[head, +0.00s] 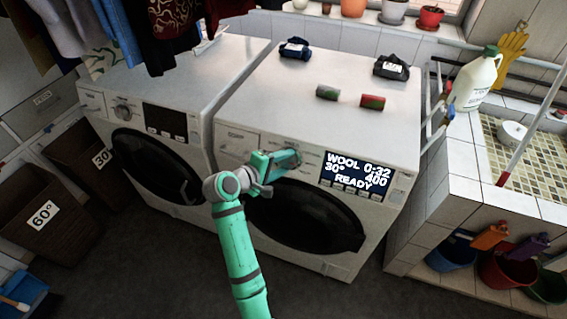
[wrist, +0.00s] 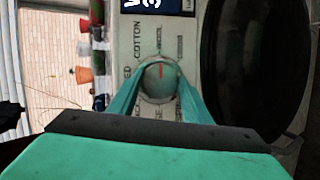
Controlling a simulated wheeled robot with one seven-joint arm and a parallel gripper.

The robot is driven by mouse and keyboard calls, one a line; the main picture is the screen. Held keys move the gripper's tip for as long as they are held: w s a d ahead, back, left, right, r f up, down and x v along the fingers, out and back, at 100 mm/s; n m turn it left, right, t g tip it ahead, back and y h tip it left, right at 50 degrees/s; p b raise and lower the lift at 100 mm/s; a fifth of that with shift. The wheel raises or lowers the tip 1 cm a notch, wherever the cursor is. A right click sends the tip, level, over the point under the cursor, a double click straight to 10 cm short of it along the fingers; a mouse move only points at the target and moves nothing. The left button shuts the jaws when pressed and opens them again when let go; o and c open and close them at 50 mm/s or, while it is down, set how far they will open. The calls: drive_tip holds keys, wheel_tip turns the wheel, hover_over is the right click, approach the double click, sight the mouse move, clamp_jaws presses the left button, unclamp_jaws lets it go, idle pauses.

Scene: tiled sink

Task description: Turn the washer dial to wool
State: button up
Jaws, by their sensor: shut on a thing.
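The washer (head: 315,110) on the right has a lit display (head: 357,174) that reads WOOL, 0:32, 30°, 400 and READY. My gripper (head: 290,160) reaches the front panel left of the display and covers the dial in the head view. In the wrist view the round dial (wrist: 160,82) sits between the two green fingers of my gripper (wrist: 158,95), which are shut on it.
A second washer (head: 160,105) stands to the left. A white jug (head: 475,78) stands on the tiled ledge at right. Baskets (head: 40,210) stand at left.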

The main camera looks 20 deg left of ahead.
drive_tip(key=shift+m, duration=0.3)
idle(0.4)
drive_tip(key=o, duration=1.1)
drive_tip(key=shift+c, duration=0.2)
drive_tip(key=shift+s+a, duration=0.1)
drive_tip(key=v, duration=1)
drive_tip(key=shift+s+r, duration=0.3)
drive_tip(key=shift+a, duration=0.1)
